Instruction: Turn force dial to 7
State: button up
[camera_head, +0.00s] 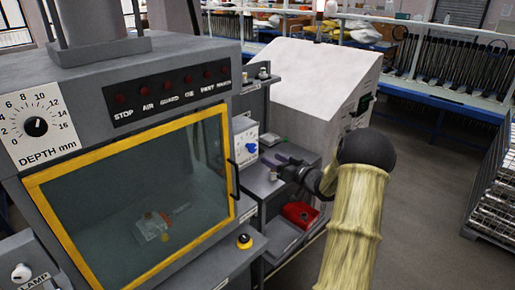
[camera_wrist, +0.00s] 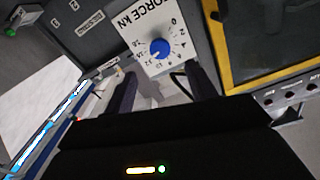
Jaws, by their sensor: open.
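The force dial is a blue knob (camera_wrist: 159,48) on a white plate marked FORCE kN (camera_wrist: 143,22) in the wrist view, where the plate looks turned over. The knob also shows in the head view (camera_head: 251,148), on the side of the grey machine, right of the yellow-framed window. The scale numbers are too small to read surely, and I cannot tell which one the knob points to. My gripper (camera_wrist: 163,82) is open and empty, its two dark fingers apart, just short of the knob and not seen touching it. In the head view my gripper (camera_head: 277,165) is right of and slightly below the dial.
A depth dial (camera_head: 36,127) and a row of red lamps (camera_head: 172,87) sit on the machine front. A black door handle (camera_head: 233,179) stands close to the force dial. A red bin (camera_head: 300,215) lies below my gripper. A sloped white cabinet (camera_head: 313,75) stands behind.

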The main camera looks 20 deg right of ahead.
aim_at(254, 149)
jog(key=p+x, duration=0.2)
jog(key=x, duration=0.6)
jog(key=shift+w+a+f+p, duration=0.1)
jog(key=shift+w+p, duration=0.2)
jog(key=shift+w, duration=0.05)
jog(key=c, duration=1)
